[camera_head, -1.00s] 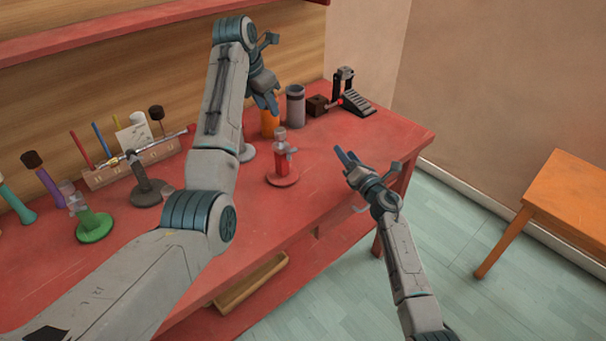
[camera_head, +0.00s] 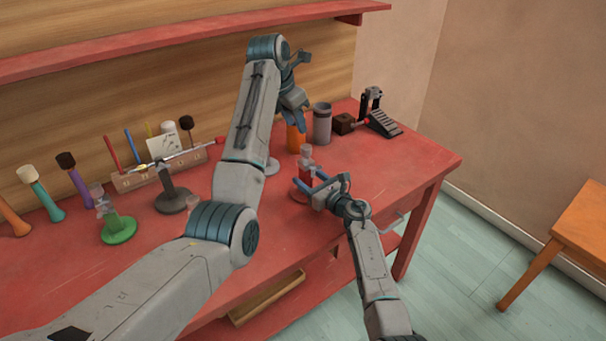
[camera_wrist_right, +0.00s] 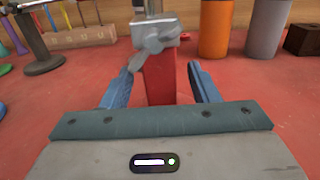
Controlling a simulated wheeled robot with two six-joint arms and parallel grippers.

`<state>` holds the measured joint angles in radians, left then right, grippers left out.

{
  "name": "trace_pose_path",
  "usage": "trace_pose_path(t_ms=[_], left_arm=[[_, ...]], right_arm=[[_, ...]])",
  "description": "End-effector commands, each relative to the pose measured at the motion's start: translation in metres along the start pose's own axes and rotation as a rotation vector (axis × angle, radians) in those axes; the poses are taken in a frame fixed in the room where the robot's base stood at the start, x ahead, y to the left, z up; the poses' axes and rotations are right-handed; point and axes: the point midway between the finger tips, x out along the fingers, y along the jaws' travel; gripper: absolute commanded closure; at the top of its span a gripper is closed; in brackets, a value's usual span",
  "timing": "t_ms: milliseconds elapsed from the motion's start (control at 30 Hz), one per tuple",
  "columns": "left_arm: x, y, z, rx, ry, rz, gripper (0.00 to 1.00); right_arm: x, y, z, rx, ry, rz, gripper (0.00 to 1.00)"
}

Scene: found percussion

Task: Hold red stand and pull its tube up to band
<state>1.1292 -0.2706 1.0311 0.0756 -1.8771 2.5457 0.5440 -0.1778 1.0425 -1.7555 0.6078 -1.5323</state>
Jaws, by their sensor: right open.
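The red stand (camera_head: 305,173) is upright on the red workbench, with a round base partly hidden by my right gripper. Its clear tube (camera_head: 306,151) stands at the top. In the right wrist view the red post (camera_wrist_right: 160,84) is between the blue fingers of my right gripper (camera_wrist_right: 162,68), with a gap on each side. A grey wing-shaped clamp (camera_wrist_right: 154,47) is on top of the post. My right gripper (camera_head: 311,181) is open around the stand, low over the bench. My left gripper (camera_head: 298,116) hangs above and behind the stand, fingers downward; its opening is unclear.
Behind the stand are an orange cylinder (camera_head: 296,137) and a grey cylinder (camera_head: 322,124). A dark block (camera_head: 344,123) and a black pedal (camera_head: 383,121) stand farther right. A green stand (camera_head: 118,230) and a mallet rack (camera_head: 134,180) are left.

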Motion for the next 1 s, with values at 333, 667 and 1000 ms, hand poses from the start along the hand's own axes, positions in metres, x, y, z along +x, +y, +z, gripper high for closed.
trace_pose_path(t_ms=[333, 667, 1000], left_arm=[[0.0, 0.0, 0.0, 0.0, 0.0, 0.0, 0.64], [0.0, 0.0, 0.0, 0.0, 0.0, 0.0, 0.64], [0.0, 0.0, 0.0, 0.0, 0.0, 0.0, 0.64]], right_arm=[[0.033, 0.0, 0.0, 0.001, 0.0, 0.0, 0.45], [0.035, 0.0, 0.0, 0.001, 0.0, -0.001, 0.45], [0.035, 0.0, 0.0, 0.001, 0.0, -0.001, 1.0]])
